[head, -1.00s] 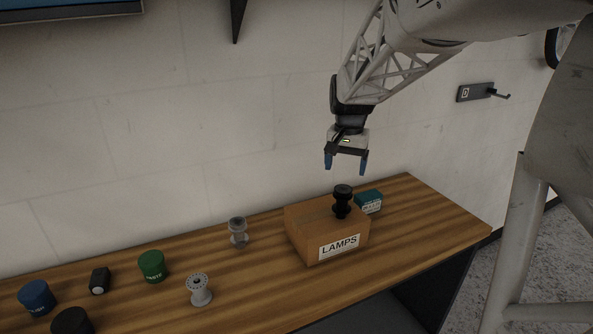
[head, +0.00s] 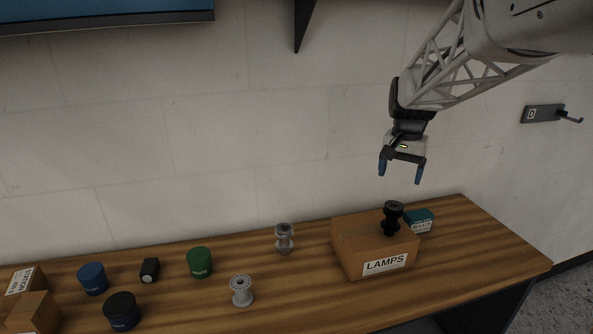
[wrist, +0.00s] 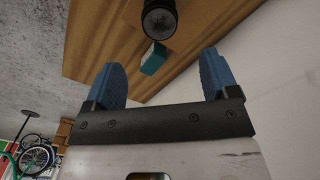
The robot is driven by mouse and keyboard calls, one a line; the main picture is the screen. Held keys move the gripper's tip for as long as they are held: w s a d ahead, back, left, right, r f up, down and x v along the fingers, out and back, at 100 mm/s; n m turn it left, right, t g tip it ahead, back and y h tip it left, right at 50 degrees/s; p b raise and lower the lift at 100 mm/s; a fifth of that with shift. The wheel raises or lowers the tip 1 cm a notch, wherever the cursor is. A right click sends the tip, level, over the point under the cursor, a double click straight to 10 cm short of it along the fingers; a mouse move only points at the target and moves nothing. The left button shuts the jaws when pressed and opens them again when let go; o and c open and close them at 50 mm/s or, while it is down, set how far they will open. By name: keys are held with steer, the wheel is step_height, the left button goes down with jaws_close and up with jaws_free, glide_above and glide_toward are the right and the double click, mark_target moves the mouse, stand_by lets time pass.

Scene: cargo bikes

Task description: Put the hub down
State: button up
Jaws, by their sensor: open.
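A black hub (head: 392,217) stands upright on top of a cardboard box labelled LAMPS (head: 350,258). It also shows end-on at the top edge of the wrist view (wrist: 160,20), partly cut off. My gripper (head: 402,172) is open and empty, pointing down above the black hub and apart from it. Its blue fingers are spread wide in the wrist view (wrist: 162,80). Two grey hubs stand upright on the wooden bench (head: 450,275): one farther back (head: 284,238) and one nearer the front (head: 241,291).
A teal box (head: 420,221) sits behind the LAMPS box. Green (head: 199,263), blue (head: 92,278) and black (head: 122,311) tubs and a small black item (head: 149,270) stand left. Cardboard boxes (head: 35,312) are at far left. A wall hook (head: 545,114) is at right.

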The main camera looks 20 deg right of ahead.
steer(key=s+a+f+n+t, duration=0.1)
steer(key=s+a+n, duration=0.3)
steer(key=s+a, duration=0.8)
steer(key=s+a+f+n+t, duration=0.1)
steer(key=s+a+f+n, duration=0.3)
steer(key=s+a, duration=0.8)
steer(key=shift+s+a+f+n+t, duration=0.2)
steer(key=shift+n+t, duration=0.1)
steer(key=shift+n, duration=0.1)
steer(key=shift+c, duration=1.4)
steer(key=shift+w, duration=0.15)
